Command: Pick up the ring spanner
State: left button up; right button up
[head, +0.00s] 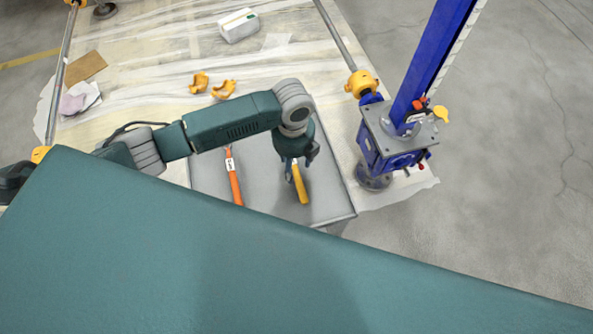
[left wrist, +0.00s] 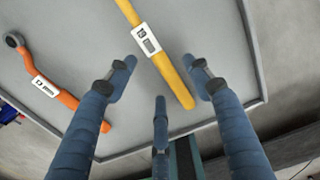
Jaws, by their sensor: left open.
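A yellow-handled tool (head: 300,187) lies on the grey tray under my left gripper (head: 298,170). In the left wrist view its yellow handle (left wrist: 172,77), with a white label, runs between the spread fingers of my left gripper (left wrist: 163,85). Its upper end is out of that view and hidden by the gripper in the head view. The fingers are open and not closed on it. An orange-handled tool (head: 235,185) lies to the left; in the left wrist view it (left wrist: 62,98) has a round, ring-like grey head. I cannot tell whether the yellow tool has a ring end. My right gripper is not in view.
The grey tray (head: 265,180) has bare surface between the tools. A blue screw jack (head: 385,150) stands close at its right. Farther back on the sheeted floor are yellow clamp-like parts (head: 223,89), a white box (head: 238,25) and a brown sheet (head: 86,67).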

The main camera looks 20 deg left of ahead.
aim_at(294, 172)
pick_arm(q)
jog(key=shift+s+d+f, duration=0.1)
jog(key=shift+s+f, duration=0.05)
jog(key=shift+f, duration=0.45)
jog(key=shift+s+f, duration=0.1)
jog(key=shift+f, duration=0.5)
jog(key=shift+w+f, duration=0.1)
jog(key=shift+f, duration=0.4)
grip_shut()
jog(key=shift+r, duration=0.1)
jog(key=shift+r, duration=0.1)
